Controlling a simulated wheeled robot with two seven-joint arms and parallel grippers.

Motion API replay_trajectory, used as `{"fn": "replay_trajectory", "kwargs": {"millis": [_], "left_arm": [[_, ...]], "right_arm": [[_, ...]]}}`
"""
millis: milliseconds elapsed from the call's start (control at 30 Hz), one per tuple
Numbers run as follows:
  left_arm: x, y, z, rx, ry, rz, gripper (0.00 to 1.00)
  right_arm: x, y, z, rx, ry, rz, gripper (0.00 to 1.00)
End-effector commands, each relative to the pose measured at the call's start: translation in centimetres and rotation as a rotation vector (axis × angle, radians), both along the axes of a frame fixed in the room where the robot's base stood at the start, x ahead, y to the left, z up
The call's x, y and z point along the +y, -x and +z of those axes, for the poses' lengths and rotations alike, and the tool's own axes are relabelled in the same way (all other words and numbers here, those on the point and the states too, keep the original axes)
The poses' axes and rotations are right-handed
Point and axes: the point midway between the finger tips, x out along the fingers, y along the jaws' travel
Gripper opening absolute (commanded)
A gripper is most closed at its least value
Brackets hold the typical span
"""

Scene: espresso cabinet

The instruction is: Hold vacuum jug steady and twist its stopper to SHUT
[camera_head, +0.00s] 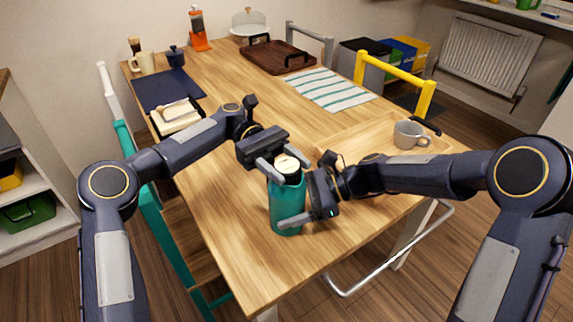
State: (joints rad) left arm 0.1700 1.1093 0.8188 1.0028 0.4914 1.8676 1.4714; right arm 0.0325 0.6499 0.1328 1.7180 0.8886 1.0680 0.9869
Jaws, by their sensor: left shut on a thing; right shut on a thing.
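A teal vacuum jug (286,197) stands upright on the wooden table near its front end. Its pale stopper (287,164) sits in the top of the jug. My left gripper (280,171) is above the jug, with its fingers shut on the stopper from either side. My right gripper (297,208) is lower, at the jug's right side, shut on the jug body. The far finger of the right gripper is partly hidden by the jug. Any marking on the stopper is too small to read.
A wooden tray (352,137) with a grey mug (410,134) lies to the right. A striped cloth (327,90), dark brown tray (277,56), navy mat (167,88) and butter dish (176,117) lie farther back. Chairs stand along both sides. Table around the jug's left is clear.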

Motion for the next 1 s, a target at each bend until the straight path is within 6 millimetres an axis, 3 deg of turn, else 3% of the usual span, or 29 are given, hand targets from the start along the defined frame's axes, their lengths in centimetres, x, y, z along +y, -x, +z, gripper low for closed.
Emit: {"fn": "replay_trajectory", "kwargs": {"millis": [300, 867, 900, 1000], "left_arm": [[-0.19, 0.09, -0.04, 0.000, 0.003, -0.135, 0.27], [-0.04, 0.02, -0.13, 0.000, -0.003, -0.157, 0.27], [-0.03, 0.02, -0.13, 0.000, -0.003, -0.157, 0.54], [-0.02, 0.01, -0.10, 0.000, -0.002, -0.157, 0.67]], "right_arm": [[0.14, 0.06, 0.12, 0.001, -0.003, 0.002, 0.27], [0.12, -0.02, 0.12, 0.002, -0.003, -0.001, 0.27], [0.11, -0.03, 0.13, 0.002, -0.003, -0.001, 0.27], [0.10, -0.03, 0.12, 0.001, -0.003, -0.001, 0.27]]}}
